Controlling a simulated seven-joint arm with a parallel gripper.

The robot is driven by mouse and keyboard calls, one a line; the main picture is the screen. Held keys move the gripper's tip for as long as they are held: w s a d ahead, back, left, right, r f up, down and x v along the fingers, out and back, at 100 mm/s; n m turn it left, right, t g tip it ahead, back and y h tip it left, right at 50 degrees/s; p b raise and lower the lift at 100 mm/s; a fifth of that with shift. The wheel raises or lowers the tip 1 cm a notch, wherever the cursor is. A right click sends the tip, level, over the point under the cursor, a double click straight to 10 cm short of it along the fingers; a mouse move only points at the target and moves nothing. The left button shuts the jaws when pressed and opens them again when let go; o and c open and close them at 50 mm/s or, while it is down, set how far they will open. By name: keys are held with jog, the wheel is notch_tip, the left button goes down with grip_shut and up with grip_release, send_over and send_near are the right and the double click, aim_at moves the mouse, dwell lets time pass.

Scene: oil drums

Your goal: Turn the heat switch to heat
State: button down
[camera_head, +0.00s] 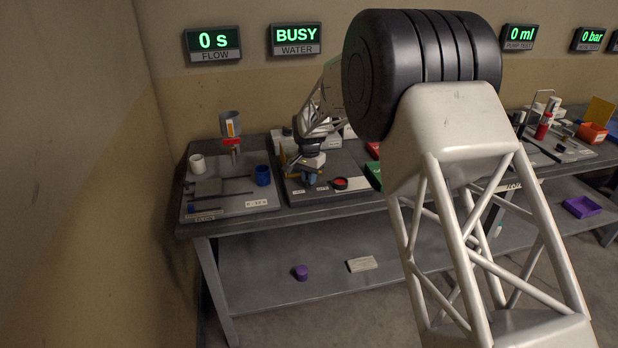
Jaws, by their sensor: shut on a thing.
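My gripper (309,176) is small and far off in the head view, pointing down at the middle grey panel (352,186) on the bench. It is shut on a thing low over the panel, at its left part. This appears to be the heat switch, but the fingers hide it and I cannot tell its position. A round black dial with a red top (339,184) sits just right of the gripper. The WATER display (296,39) on the wall above reads BUSY.
The left panel (262,203) holds a white cup (197,164), a blue cup (262,175) and a funnel-like vessel (231,124). A purple cylinder (300,272) and a pale block (362,264) lie on the lower shelf. My arm hides much of the bench's middle.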

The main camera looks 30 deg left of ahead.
dwell(0.4)
jog(key=c, duration=1.1)
grip_release()
jog(key=shift+r, duration=0.1)
jog(key=shift+r, duration=3.85)
